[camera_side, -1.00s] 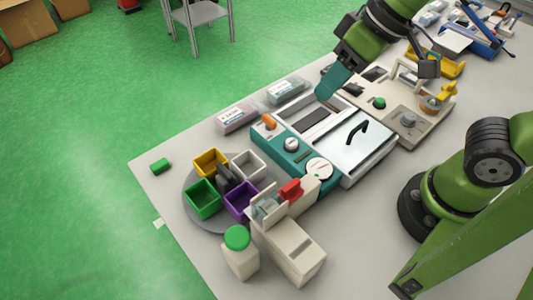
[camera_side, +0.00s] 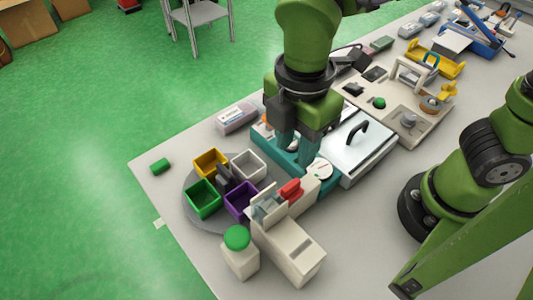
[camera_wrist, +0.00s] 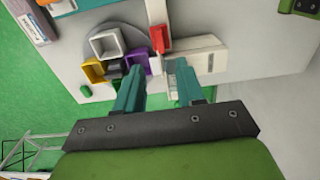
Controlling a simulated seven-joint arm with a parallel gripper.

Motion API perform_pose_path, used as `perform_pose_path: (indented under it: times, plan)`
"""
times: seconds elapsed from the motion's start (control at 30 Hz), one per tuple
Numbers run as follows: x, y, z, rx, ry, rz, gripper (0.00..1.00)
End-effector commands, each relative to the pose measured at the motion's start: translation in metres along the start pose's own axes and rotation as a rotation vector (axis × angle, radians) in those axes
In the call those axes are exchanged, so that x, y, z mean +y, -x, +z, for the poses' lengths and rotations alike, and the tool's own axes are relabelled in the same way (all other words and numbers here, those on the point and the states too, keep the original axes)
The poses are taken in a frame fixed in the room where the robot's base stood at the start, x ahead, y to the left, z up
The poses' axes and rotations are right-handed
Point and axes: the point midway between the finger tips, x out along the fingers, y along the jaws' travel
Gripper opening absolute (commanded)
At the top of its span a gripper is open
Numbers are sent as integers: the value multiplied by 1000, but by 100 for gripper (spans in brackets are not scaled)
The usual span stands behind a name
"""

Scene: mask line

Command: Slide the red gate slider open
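The red gate slider (camera_side: 290,189) is a small red block on a cream dispenser (camera_side: 292,250), near its back end. The slider also shows in the wrist view (camera_wrist: 160,38), above and between my fingertips. My gripper (camera_side: 291,150) has teal fingers pointing down over the teal machine, behind the red slider in the side view. In the wrist view my gripper (camera_wrist: 159,66) has its fingers apart with nothing between them. The fingers are not touching the slider.
A round grey turntable (camera_side: 190,208) with yellow, white, green and purple bins stands left of the dispenser. A green-topped box (camera_side: 240,258) stands in front. A silver-lidded machine (camera_side: 360,145) is at the right. The table's left corner is mostly clear, with a small green block (camera_side: 160,166).

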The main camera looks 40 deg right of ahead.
Motion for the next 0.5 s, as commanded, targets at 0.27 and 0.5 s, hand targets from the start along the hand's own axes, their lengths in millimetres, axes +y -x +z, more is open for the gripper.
perform_pose_path:
  times: [0.27,0.5]
  plan:
    - [-1,-61,1,-4,0,-3,38]
    - [0,-93,0,0,-1,-1,38]
